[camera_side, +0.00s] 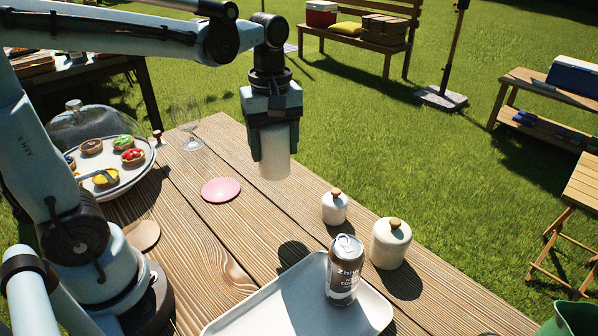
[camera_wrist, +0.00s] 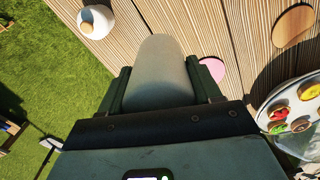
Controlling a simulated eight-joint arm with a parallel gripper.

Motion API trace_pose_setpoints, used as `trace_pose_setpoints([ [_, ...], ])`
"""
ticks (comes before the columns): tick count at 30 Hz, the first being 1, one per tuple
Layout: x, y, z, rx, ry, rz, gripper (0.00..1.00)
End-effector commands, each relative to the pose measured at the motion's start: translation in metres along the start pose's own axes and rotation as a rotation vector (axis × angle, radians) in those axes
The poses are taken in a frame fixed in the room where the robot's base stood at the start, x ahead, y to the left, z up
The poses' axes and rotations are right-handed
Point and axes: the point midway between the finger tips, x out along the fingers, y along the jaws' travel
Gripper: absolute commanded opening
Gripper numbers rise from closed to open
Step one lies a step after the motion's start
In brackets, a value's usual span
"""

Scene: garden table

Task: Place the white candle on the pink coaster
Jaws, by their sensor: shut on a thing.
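The white candle (camera_side: 275,153) is a plain pale cylinder, held upright between the jaws of my gripper (camera_side: 272,142), above the wooden table. In the wrist view, the candle (camera_wrist: 158,72) fills the space between the two fingers of my gripper (camera_wrist: 160,88). The pink coaster (camera_side: 221,190) is a flat round disc lying bare on the table, to the left of and below the candle in the side view. In the wrist view, the pink coaster (camera_wrist: 212,69) shows partly behind the right finger.
A domed plate of tarts (camera_side: 112,185) and a glass (camera_side: 187,138) stand left. A round wooden coaster (camera_side: 142,234) lies near my base. A tray (camera_side: 270,310) with a can (camera_side: 344,270) is in front. Two lidded jars (camera_side: 334,208) (camera_side: 389,243) stand right.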

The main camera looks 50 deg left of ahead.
Motion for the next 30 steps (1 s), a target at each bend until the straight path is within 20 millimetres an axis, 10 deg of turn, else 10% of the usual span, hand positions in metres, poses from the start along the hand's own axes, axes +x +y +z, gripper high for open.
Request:
trace_pose_setpoints([
  [9,0.000,-0.058,-0.019,-0.322,-0.001,0.001,0.17],
  [30,0.066,-0.101,-0.123,-0.355,-0.001,0.001,0.17],
])
